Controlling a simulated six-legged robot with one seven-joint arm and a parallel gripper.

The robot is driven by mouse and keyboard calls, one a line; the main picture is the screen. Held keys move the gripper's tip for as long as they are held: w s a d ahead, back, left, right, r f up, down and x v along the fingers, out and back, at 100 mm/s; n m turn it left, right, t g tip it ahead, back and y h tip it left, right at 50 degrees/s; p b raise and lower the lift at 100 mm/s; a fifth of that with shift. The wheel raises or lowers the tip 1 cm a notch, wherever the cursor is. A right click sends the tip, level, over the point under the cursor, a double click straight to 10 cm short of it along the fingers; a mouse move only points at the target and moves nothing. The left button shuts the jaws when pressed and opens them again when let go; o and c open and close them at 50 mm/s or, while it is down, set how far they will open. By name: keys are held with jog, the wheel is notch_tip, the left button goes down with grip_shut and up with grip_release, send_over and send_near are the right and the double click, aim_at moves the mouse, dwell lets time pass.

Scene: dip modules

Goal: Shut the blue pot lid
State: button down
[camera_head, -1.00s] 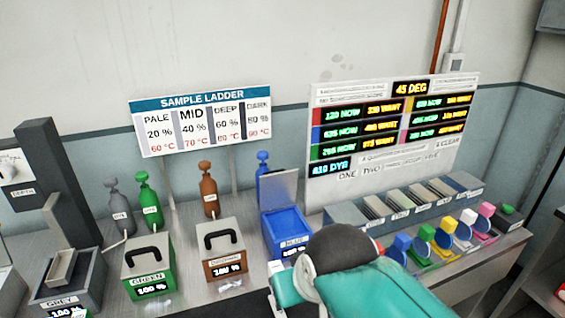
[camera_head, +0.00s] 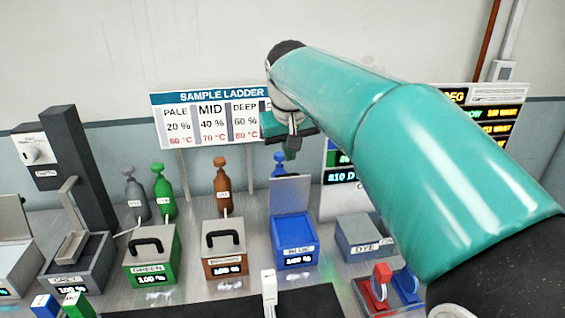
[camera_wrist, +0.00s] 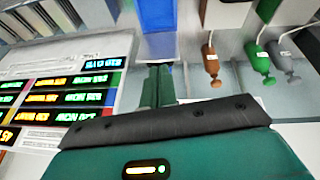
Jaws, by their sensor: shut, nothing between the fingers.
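The blue pot (camera_head: 296,246) stands on the bench in the head view, right of the brown pot. Its grey lid (camera_head: 290,194) stands up at the back edge, so the pot is open. My gripper (camera_head: 291,152) is above and behind the raised lid, near the blue bottle (camera_head: 279,166), its fingers pointing down. In the wrist view, which is turned over, the shut green fingers (camera_wrist: 157,84) point toward the lid (camera_wrist: 158,46) and the blue pot (camera_wrist: 158,15). The fingers are empty. Whether they touch the lid cannot be told.
A green pot (camera_head: 150,258) and a brown pot (camera_head: 224,252), both with black handles, stand to the left. A grey dye box (camera_head: 362,240) is to the right. The sample ladder sign (camera_head: 205,118) stands behind. My arm covers part of the lit board (camera_head: 345,175).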

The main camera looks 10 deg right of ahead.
send_over(288, 189)
jog(key=a, duration=0.2)
jog(key=f, duration=0.1)
jog(key=w+d+f+m+g+y, duration=0.1)
jog(key=w+d+f, duration=0.3)
jog(key=w+f, duration=0.3)
notch_tip(288, 189, down, 8)
jog(key=shift+s, duration=0.15)
dwell(0.5)
jog(key=shift+s+r, duration=0.2)
jog(key=shift+s, duration=0.2)
